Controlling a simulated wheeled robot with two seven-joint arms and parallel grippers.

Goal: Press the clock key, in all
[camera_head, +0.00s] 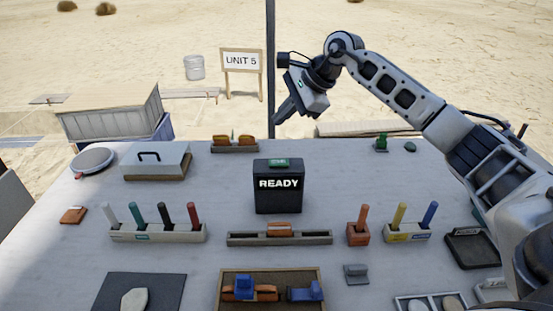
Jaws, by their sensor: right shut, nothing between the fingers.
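The clock looks to be the black box (278,200) that reads READY in white letters, standing upright mid-table. A green key (278,162) sits on its top. My right gripper (282,115) is shut and empty, pointing down and to the left. In the picture it appears above and behind the box, apart from the key. My left gripper is not in view.
A rack of pens (158,232) stands left of the box, and a smaller rack (407,232) stands right. A long grey rail (240,239) lies in front. A wooden tray (270,274) holds blue and orange pieces. A white lidded case (155,158) sits back left.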

